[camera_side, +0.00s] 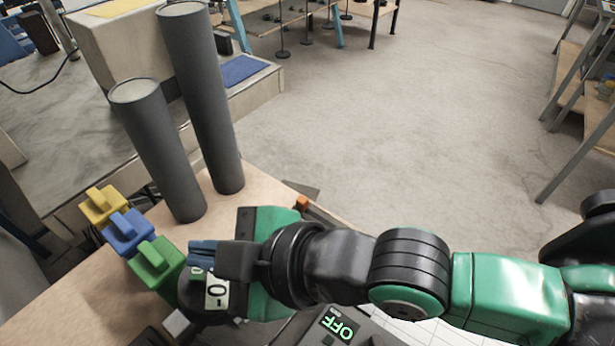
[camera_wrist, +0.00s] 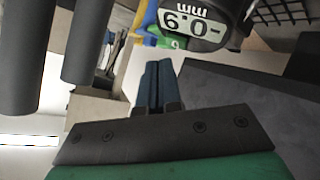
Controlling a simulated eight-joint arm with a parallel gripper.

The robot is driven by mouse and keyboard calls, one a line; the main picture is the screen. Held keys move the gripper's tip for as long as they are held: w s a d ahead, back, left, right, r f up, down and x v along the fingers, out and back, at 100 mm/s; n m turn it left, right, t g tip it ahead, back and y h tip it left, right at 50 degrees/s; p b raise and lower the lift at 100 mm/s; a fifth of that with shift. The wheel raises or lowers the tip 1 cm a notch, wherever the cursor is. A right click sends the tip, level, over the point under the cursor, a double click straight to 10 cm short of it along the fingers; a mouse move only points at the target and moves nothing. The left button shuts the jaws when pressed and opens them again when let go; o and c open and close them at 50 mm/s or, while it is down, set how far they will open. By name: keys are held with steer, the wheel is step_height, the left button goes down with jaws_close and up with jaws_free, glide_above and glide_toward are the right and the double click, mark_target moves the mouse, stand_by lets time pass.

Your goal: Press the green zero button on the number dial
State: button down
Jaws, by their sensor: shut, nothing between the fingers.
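The number dial (camera_wrist: 224,40) is a dark round gauge whose white display reads -0.9 mm in the wrist view. Its green zero button (camera_wrist: 177,43) is a small patch beside the display. In the side view the dial (camera_side: 206,317) sits at the lower left, partly hidden by my arm, with the green button (camera_side: 196,273) at its upper edge. My gripper (camera_side: 192,252) is shut and empty, its blue fingers just above the button in the picture. In the wrist view my fingertips (camera_wrist: 158,63) lie below and left of the button, apart from it in the picture.
Yellow (camera_side: 103,205), blue (camera_side: 127,231) and green (camera_side: 155,261) blocks with handles stand in a row left of the dial. Two tall grey cylinders (camera_side: 157,150) (camera_side: 203,100) stand behind. A panel (camera_side: 340,328) reading OFF lies below my arm. The wooden table (camera_side: 60,300) is bare at left.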

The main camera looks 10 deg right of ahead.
steer(key=shift+f, duration=0.1)
steer(key=shift+a+f, duration=0.15)
steer(key=shift+f, duration=0.15)
steer(key=shift+a+f, duration=0.15)
steer(key=shift+f, duration=0.2)
stand_by(0.6)
steer(key=shift+r, duration=0.15)
steer(key=shift+d+r, duration=0.3)
steer(key=shift+r, duration=0.3)
steer(key=shift+d+r, duration=0.3)
steer(key=shift+r, duration=0.5)
steer(key=shift+d+r, duration=0.25)
steer(key=shift+r, duration=0.5)
steer(key=shift+d+r, duration=0.3)
steer(key=shift+r, duration=0.5)
